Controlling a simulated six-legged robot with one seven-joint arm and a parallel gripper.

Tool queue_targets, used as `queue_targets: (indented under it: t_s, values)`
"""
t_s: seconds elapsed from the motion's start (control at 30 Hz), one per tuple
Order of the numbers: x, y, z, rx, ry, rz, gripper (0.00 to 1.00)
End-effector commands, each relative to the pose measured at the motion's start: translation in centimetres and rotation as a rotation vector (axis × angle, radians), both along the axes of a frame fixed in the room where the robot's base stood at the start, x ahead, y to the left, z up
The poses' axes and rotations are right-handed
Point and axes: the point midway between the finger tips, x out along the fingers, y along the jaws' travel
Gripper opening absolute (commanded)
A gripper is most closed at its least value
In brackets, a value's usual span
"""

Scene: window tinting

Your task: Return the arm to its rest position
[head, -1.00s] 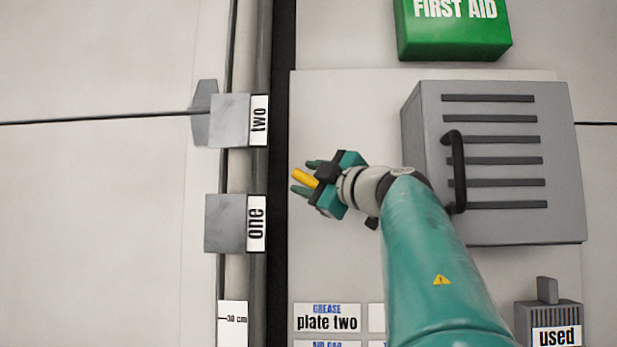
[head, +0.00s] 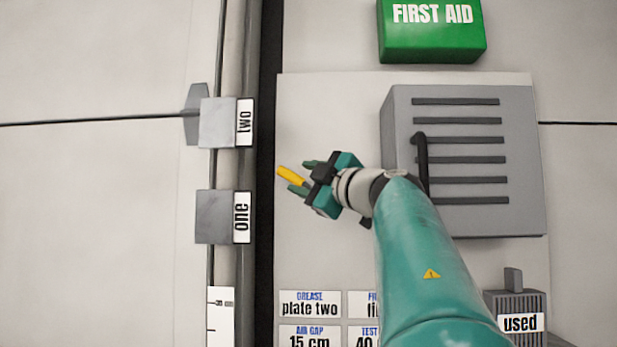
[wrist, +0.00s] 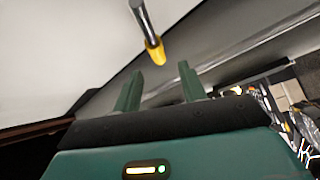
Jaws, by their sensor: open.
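My gripper (head: 299,176) is open, at the end of my teal arm, in front of the pale panel in the head view. A yellow-ended piece (head: 290,175) shows just beyond and between its fingers. In the wrist view, the open fingers of my gripper (wrist: 160,70) point at a metal rod with a yellow end (wrist: 155,52). The yellow end appears beyond the fingertips, with nothing visibly clamped. I cannot tell what the rod is fixed to. The arm is stretched out from the bottom of the head view.
A grey slatted box (head: 520,160) with a black handle (head: 421,165) stands right behind my arm. A green first aid box (head: 430,40) is above. Blocks labelled two (head: 218,122) and one (head: 211,216) sit left. A bin labelled used (head: 519,303) is lower right.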

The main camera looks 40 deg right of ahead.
Motion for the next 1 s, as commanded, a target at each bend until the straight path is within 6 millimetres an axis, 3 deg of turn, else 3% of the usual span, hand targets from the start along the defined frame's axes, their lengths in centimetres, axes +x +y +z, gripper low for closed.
queue_targets:
  t_s: [0.57, 0.77, 0.87, 0.97, 1.0]
  values:
    - [0.3, 0.0, 0.1, 0.0, -0.002, 0.0, 0.41]
    - [0.6, 1.5, 0.4, 0.089, -0.117, -0.007, 0.41]
    - [0.9, 2.6, -0.7, 0.231, -0.213, -0.045, 0.41]
    - [1.3, 3.7, -4.3, 0.416, -0.246, -0.115, 0.41]
    - [1.4, 4.2, -6.4, 0.494, -0.236, -0.146, 0.41]
